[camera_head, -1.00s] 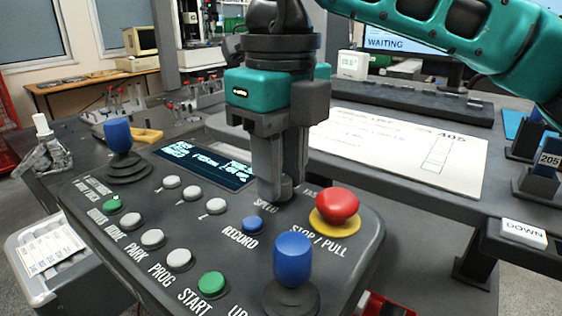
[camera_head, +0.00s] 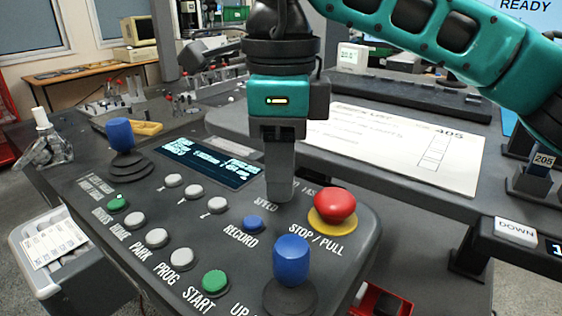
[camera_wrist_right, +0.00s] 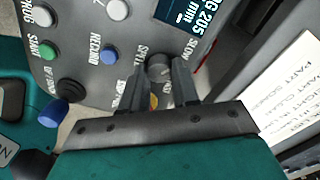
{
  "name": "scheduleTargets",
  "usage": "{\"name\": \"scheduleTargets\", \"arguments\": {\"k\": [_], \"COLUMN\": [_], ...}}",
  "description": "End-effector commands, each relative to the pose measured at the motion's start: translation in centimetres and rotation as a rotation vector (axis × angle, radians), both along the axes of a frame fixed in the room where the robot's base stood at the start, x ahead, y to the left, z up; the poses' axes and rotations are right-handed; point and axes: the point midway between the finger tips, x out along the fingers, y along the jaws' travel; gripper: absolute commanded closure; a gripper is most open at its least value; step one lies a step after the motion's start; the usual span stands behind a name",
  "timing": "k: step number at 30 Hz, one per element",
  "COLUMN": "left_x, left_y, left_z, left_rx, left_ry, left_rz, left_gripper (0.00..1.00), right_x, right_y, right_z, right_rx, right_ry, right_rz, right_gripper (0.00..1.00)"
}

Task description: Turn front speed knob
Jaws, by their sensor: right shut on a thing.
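The speed knob is a small grey round knob on the control panel (camera_head: 335,250). In the right wrist view the knob (camera_wrist_right: 159,68) shows between the two fingertips. My right gripper (camera_head: 280,192) comes down from above onto the panel between the display and the red stop button, and its fingers hide the knob in the head view. In the right wrist view the gripper (camera_wrist_right: 160,82) is shut on the knob, one finger on each side. My left gripper is not in view.
The red stop button (camera_head: 334,204) stands close to the right of my fingers. A blue joystick (camera_head: 291,260) rises at the panel's front and another (camera_head: 120,134) at its far left. The lit display (camera_head: 210,163) lies left of my gripper. A sheet (camera_head: 400,150) lies behind.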

Motion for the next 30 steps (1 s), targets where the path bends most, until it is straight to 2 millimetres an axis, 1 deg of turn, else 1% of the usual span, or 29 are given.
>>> {"name": "scheduleTargets", "arguments": {"k": [16,17,24,30], "left_x": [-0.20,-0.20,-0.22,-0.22], "left_y": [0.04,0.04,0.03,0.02], "left_z": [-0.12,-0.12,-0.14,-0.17], "left_rx": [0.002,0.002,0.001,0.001], "left_ry": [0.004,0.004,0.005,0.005], "left_rz": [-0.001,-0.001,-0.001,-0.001], "left_gripper": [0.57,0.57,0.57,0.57], "right_x": [0.03,0.03,0.02,0.01], "right_y": [0.06,0.06,0.03,0.02], "right_z": [0.15,0.15,0.08,0.05], "right_rx": [0.004,0.004,0.002,0.001], "right_ry": [-0.003,-0.003,-0.002,-0.001], "right_rz": [0.024,0.024,0.024,0.024], "right_gripper": [1.00,0.68,0.45,0.45]}}
